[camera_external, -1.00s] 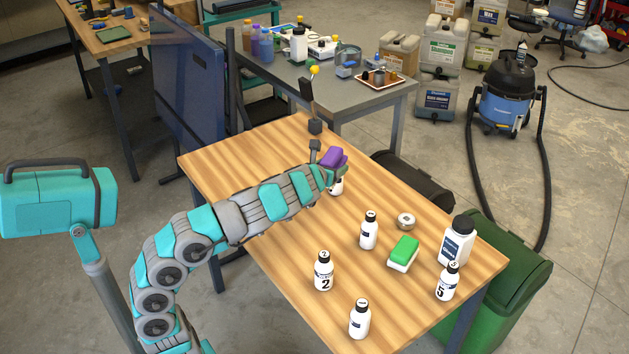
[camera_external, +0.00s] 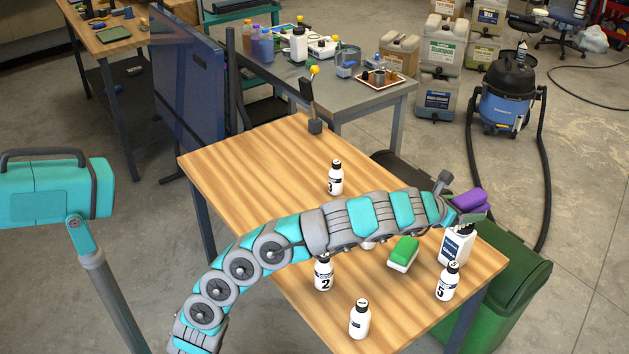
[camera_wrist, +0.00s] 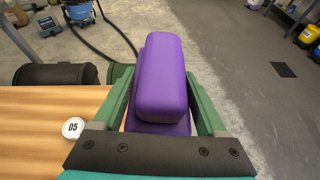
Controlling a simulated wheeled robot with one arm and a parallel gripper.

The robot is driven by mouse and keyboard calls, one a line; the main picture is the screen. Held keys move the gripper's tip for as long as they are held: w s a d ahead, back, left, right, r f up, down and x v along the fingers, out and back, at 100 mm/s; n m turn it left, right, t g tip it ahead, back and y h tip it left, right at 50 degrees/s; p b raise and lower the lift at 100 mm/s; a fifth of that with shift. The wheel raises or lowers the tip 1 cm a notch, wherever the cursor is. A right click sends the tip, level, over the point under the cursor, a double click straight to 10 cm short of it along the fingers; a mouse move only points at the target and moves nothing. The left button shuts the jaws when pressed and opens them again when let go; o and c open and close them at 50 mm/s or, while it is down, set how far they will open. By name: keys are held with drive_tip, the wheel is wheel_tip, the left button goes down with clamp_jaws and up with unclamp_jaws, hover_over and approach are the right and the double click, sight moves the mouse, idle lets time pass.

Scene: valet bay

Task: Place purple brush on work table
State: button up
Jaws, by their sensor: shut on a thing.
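The purple brush (camera_wrist: 160,80) is between the two green fingers of my gripper (camera_wrist: 158,112) in the wrist view. In the external view the brush (camera_external: 471,201) is held at the right edge of the wooden work table (camera_external: 240,155), above a large white bottle (camera_external: 457,246). My gripper (camera_external: 466,214) is shut on it. In the wrist view the table (camera_wrist: 40,135) lies to the left and the floor lies beyond and to the right of the brush.
Small white bottles stand on the table, among them one at the back (camera_external: 336,178), number 2 (camera_external: 324,274), a front one (camera_external: 359,320) and number 5 (camera_external: 447,282). A green-and-white sponge (camera_external: 403,253) lies near them. A green bin (camera_external: 520,285) stands beside the table. The table's back left is clear.

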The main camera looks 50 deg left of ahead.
drive_tip(key=s+d+f+m+h, duration=0.2)
drive_tip(key=s+d, duration=0.1)
drive_tip(key=d, duration=0.7)
drive_tip(key=s+d+f+m+g+h, duration=0.1)
drive_tip(key=s+d+f, duration=0.1)
drive_tip(key=s, duration=0.5)
drive_tip(key=s+d+f+m+g+h, duration=0.1)
drive_tip(key=s+d+f+m+h, duration=0.1)
drive_tip(key=s+f, duration=0.3)
drive_tip(key=s+d+f+m+g+h+p, duration=0.1)
drive_tip(key=s+d+f+h, duration=0.1)
drive_tip(key=s, duration=0.6)
drive_tip(key=shift+s+d+f+m, duration=0.4)
drive_tip(key=shift+d+f, duration=0.4)
drive_tip(key=shift+f, duration=0.05)
